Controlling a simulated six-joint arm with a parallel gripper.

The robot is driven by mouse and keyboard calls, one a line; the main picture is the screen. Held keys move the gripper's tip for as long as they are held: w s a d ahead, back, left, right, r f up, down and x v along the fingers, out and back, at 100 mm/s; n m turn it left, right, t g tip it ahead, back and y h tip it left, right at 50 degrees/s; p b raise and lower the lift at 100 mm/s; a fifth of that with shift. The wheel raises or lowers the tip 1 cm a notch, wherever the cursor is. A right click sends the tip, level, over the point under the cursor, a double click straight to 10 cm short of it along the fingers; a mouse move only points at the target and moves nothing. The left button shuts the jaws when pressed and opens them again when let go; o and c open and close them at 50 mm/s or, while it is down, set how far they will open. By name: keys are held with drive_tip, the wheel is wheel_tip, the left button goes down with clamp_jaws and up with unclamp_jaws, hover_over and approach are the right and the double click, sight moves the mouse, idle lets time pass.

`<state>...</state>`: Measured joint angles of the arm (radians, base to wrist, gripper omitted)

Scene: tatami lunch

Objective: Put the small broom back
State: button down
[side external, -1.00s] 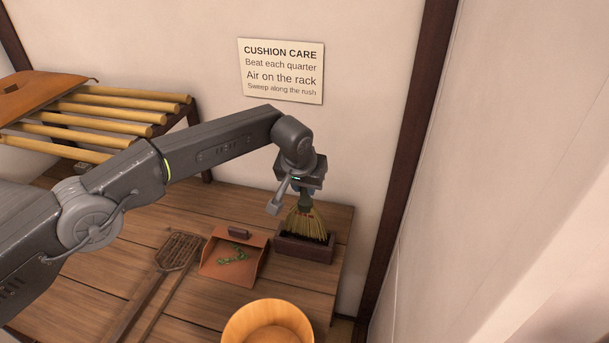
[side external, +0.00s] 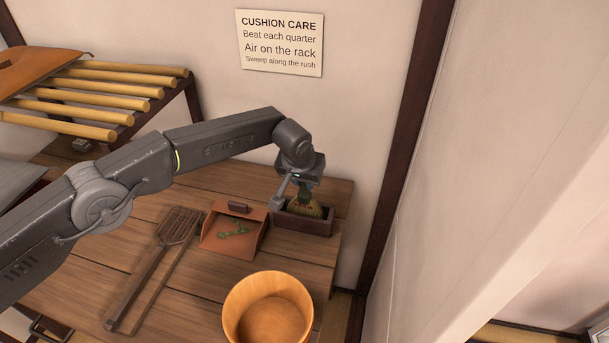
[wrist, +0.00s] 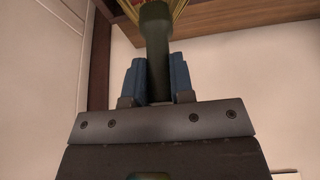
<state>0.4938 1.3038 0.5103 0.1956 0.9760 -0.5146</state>
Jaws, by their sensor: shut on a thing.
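The small broom (side external: 308,208) has a dark green handle and straw-coloured bristles. My gripper (side external: 305,187) is shut on its handle from above. The broom is upright, with its bristles down inside the dark open box (side external: 304,226) at the table's right end. The box's front wall hides the bristle tips, so I cannot tell whether they touch its bottom. In the wrist view the blue fingers (wrist: 157,80) stand on either side of the dark green handle (wrist: 155,30), and a bit of bristle shows at the top edge.
An orange dustpan (side external: 233,233) with green bits in it lies just left of the box. A woven beater (side external: 178,226) lies further left. A round wooden tub (side external: 267,310) stands in front. A slatted rack (side external: 95,95) is at back left. The wall is close behind the box.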

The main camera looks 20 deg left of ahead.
drive_tip(key=c, duration=0.9)
unclamp_jaws()
drive_tip(key=v, duration=1.4)
drive_tip(key=shift+w+a, duration=0.1)
